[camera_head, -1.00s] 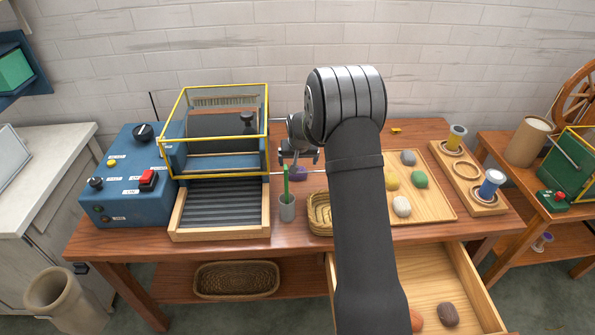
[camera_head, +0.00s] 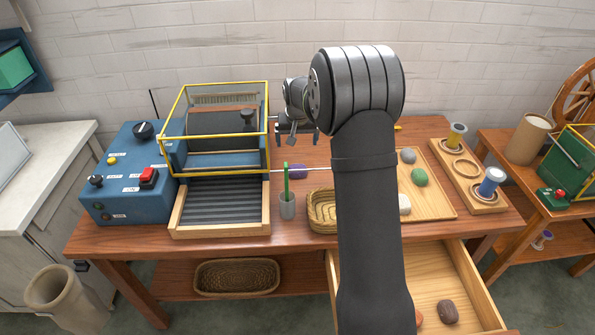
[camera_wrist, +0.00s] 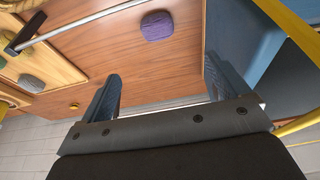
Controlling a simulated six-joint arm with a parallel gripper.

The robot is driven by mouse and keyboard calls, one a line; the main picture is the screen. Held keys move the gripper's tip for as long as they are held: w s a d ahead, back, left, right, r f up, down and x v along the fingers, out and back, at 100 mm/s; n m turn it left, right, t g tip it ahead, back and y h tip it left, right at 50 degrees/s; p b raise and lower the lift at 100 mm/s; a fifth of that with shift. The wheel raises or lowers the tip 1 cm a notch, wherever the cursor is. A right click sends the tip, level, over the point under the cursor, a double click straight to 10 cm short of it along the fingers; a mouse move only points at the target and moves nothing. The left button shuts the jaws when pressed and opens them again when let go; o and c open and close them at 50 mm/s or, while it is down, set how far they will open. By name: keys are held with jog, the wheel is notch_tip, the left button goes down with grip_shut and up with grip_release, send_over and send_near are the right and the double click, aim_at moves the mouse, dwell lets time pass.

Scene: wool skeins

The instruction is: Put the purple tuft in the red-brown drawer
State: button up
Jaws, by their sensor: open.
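The purple tuft (camera_head: 298,172) lies on the red-brown table, behind the grey cup, partly hidden by the green stick in it. In the wrist view the tuft (camera_wrist: 157,25) lies beyond the fingertips, apart from them. My gripper (camera_head: 297,137) hangs above the table, farther back than the tuft. In the wrist view its two fingers (camera_wrist: 160,88) are spread with nothing between them. A pulled-out drawer (camera_head: 440,275) with a pale wood inside is at the front right of the table. A brown tuft and an orange one lie in it; my arm hides its left part.
A caged blue carding machine (camera_head: 218,163) stands left of the tuft. The grey cup (camera_head: 287,208) and a wicker basket (camera_head: 321,213) stand in front. A wooden tray (camera_head: 437,208) with several tufts is on the right, beside a spool rack (camera_head: 468,170).

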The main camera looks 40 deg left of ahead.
send_over(298, 167)
jog(key=s, duration=0.2)
jog(key=f, duration=1.1)
jog(key=shift+w+d+f, duration=0.15)
jog(key=shift+w+d, duration=0.05)
jog(key=shift+d, duration=0.2)
jog(key=shift+x, duration=2.7)
jog(key=shift+w+d, duration=0.15)
jog(key=shift+w, duration=0.05)
jog(key=c, duration=1.1)
jog(key=shift+c, duration=0.4)
